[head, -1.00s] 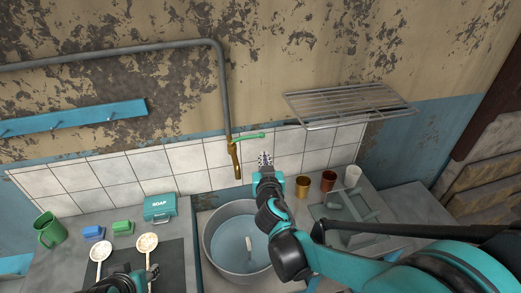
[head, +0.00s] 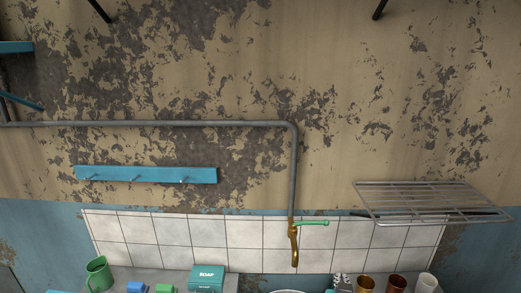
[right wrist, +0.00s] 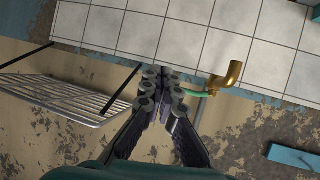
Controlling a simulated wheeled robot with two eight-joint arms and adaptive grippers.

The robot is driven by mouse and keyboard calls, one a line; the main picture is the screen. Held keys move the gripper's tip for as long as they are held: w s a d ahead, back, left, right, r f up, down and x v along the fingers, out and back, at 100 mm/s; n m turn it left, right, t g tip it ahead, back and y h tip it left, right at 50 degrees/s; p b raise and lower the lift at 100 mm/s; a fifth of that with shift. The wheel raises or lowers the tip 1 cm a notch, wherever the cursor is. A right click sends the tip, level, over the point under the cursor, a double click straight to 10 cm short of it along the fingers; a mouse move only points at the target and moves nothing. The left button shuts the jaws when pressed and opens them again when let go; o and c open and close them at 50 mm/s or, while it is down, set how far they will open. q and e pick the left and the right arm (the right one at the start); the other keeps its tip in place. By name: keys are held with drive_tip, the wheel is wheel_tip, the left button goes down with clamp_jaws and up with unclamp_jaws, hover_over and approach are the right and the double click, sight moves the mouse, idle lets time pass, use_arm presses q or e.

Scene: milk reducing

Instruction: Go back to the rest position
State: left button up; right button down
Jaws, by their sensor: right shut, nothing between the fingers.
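My right gripper (head: 343,281) barely shows at the bottom edge of the head view, below the tiles and beside a copper cup. In the right wrist view its fingers (right wrist: 163,97) are shut together with nothing between them. Behind the fingers is the tap's green handle (right wrist: 196,92); I cannot tell how far apart they are. The rest of my right arm is out of the head view. My left gripper is not in view.
The brass tap (head: 295,248) hangs from a wall pipe (head: 293,175). A wire rack (head: 430,202) and a blue hook board (head: 145,174) are on the wall. Below are a green mug (head: 98,275), a soap box (head: 207,280) and cups (head: 396,284).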

use_arm(q)
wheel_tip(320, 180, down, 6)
drive_tip(key=b, duration=0.5)
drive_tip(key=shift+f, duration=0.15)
use_arm(e)
drive_tip(key=s+a+f+n+g+y, duration=0.1)
drive_tip(key=s+a+f+g+y, duration=0.1)
drive_tip(key=s+f, duration=0.3)
drive_tip(key=s+a+f+n+g+y, duration=0.2)
drive_tip(key=s+f, duration=0.4)
drive_tip(key=s, duration=0.4)
drive_tip(key=shift+s+a+f+g, duration=0.2)
drive_tip(key=shift+a+g, duration=0.4)
drive_tip(key=shift+a, duration=0.05)
